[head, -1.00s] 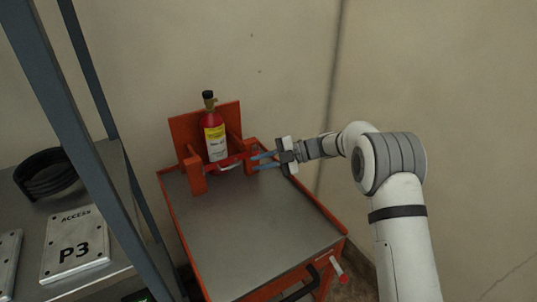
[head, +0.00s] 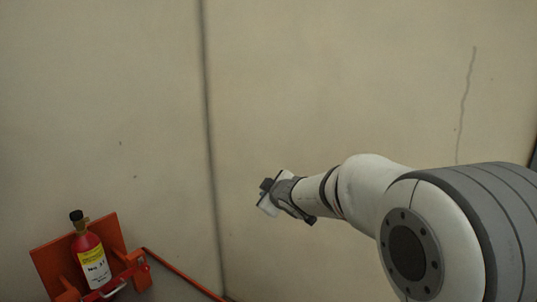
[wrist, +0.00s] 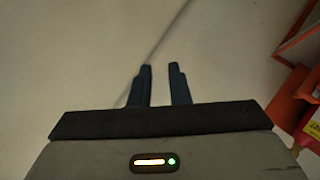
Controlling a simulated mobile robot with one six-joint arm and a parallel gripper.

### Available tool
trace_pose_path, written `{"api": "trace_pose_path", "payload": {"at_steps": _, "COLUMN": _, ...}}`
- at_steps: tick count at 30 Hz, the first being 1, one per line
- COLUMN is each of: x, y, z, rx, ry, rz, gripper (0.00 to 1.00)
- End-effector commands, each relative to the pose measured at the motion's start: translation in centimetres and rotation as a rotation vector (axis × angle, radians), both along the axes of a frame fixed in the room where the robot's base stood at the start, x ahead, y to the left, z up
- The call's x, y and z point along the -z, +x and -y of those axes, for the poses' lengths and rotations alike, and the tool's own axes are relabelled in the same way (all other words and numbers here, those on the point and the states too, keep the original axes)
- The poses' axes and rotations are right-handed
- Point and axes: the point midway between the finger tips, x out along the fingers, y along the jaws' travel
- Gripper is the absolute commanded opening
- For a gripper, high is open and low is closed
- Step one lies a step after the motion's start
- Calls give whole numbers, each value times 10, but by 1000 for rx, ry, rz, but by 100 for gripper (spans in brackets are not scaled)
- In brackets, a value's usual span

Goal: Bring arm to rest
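My gripper (head: 268,192) is raised in front of the bare wall in the head view, apart from the bottle and its holder. In the wrist view its two dark fingers (wrist: 160,70) stand apart with a narrow empty gap between them. The arm stretches in from the right of the head view. The red bottle (head: 90,252), with a yellow label and dark cap, stands in the orange holder (head: 48,262) at lower left. A red bar with a pale handle (head: 115,288) crosses the front of the bottle. Part of the bottle also shows at the wrist view's right edge (wrist: 295,115).
An orange cart edge (head: 180,272) runs along the bottom left, below and left of my gripper. The plain wall (head: 330,80) fills the background, with a dark vertical seam. The space around my gripper is clear.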

Motion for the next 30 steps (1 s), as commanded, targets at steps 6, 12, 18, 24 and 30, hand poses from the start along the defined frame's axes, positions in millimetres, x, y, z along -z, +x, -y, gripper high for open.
{"api": "trace_pose_path", "payload": {"at_steps": 6, "x": 19, "y": -111, "z": 115, "rx": 465, "ry": 104, "rz": -321, "gripper": 16}}
{"api": "trace_pose_path", "payload": {"at_steps": 12, "x": 59, "y": -244, "z": 158, "rx": 768, "ry": 235, "rz": -668, "gripper": 16}}
{"api": "trace_pose_path", "payload": {"at_steps": 18, "x": 84, "y": -331, "z": 156, "rx": 901, "ry": 331, "rz": -913, "gripper": 16}}
{"api": "trace_pose_path", "payload": {"at_steps": 24, "x": 90, "y": -354, "z": 151, "rx": 928, "ry": 357, "rz": -983, "gripper": 16}}
{"api": "trace_pose_path", "payload": {"at_steps": 30, "x": 90, "y": -354, "z": 151, "rx": 927, "ry": 357, "rz": -983, "gripper": 16}}
